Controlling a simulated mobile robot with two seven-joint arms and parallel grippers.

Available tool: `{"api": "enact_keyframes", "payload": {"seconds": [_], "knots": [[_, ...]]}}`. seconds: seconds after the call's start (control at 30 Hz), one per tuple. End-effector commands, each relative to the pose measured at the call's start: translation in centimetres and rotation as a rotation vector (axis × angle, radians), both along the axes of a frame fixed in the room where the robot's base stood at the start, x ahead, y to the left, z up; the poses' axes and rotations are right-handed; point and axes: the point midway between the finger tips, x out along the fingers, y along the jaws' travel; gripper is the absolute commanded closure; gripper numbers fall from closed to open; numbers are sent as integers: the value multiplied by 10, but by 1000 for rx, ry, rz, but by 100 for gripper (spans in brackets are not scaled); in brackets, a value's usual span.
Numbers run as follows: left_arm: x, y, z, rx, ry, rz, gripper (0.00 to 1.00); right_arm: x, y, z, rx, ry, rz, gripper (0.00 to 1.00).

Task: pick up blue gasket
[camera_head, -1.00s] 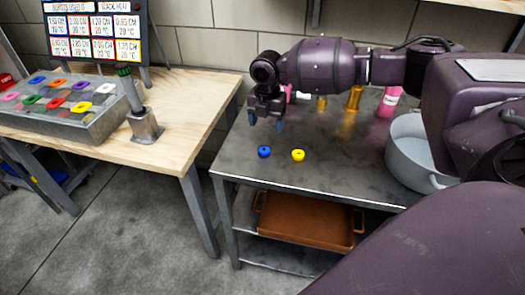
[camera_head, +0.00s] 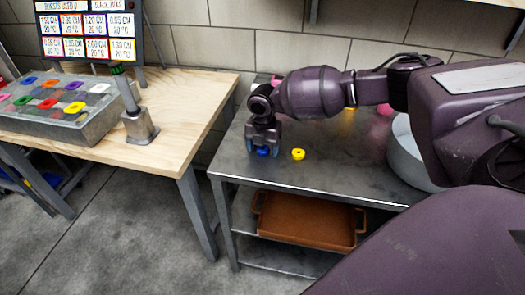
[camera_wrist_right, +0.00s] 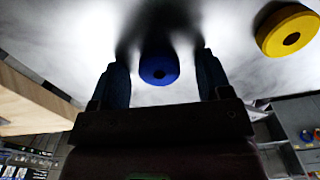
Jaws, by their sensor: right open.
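The blue gasket (camera_head: 263,152) lies on the dark metal table (camera_head: 340,160) near its front left. My right gripper (camera_head: 263,148) is lowered over it, open, with a finger on each side. In the right wrist view the blue gasket (camera_wrist_right: 159,69) sits between the two open fingertips (camera_wrist_right: 160,75), with a gap on both sides. My left gripper is in neither view.
A yellow gasket (camera_head: 298,154) lies just right of the blue one and also shows in the right wrist view (camera_wrist_right: 288,30). A grey pot (camera_head: 408,155) stands at the table's right. A wooden table (camera_head: 165,130) with a gasket tray (camera_head: 75,122) is at left. A brown tray (camera_head: 305,222) is on the shelf below.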

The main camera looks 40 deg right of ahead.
Motion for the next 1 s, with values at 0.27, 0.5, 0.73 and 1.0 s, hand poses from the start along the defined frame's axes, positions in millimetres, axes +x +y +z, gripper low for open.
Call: {"api": "enact_keyframes", "payload": {"seconds": [0.27, 0.5, 0.73, 1.0], "knots": [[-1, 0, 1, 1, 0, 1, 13, 0, 0, 2, 1, -2, 0, 48], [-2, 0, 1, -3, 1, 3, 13, 0, 0, 2, 1, -2, 0, 81], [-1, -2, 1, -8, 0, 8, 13, 0, 0, 2, 1, -2, 0, 82], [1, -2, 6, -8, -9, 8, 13, 1, 1, 20, 2, -6, 0, 82]]}}
